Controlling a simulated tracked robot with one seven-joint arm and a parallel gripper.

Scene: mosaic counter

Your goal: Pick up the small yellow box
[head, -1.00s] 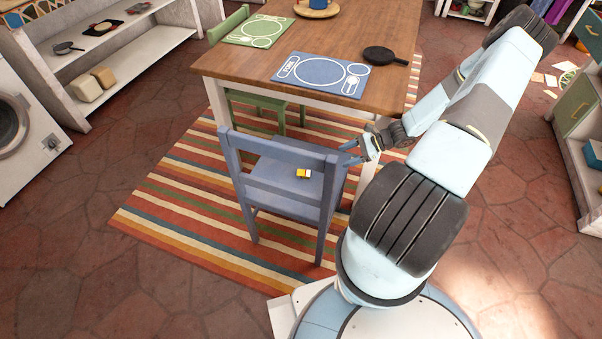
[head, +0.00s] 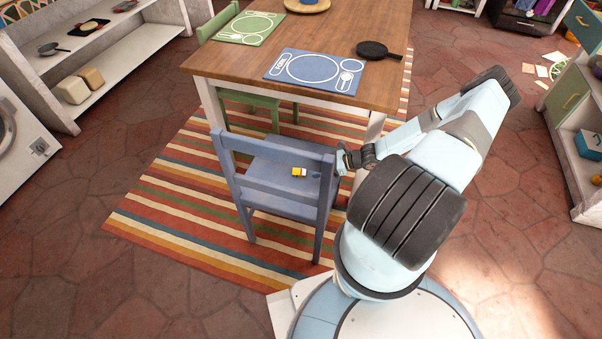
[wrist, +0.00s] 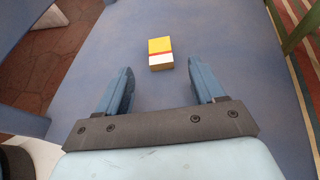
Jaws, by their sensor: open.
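The small yellow box (head: 299,171) lies on the seat of the blue chair (head: 276,203). In the wrist view the box (wrist: 160,54) shows a yellow part, a thin red band and a white part nearest me. My gripper (wrist: 158,78) is open, its two blue fingers apart on the blue seat's near side of the box. The box is just beyond the fingertips, roughly centred between them, not touched. In the head view my gripper (head: 338,161) is at the right side of the chair, its fingers partly hidden by the chair's back.
The wooden table (head: 230,65) stands just behind the chair, with a blue placemat (head: 313,69) and a black pan (head: 372,49) on it. The chair's backrest (head: 285,187) rises on the side toward my body. A striped rug (head: 150,212) lies below.

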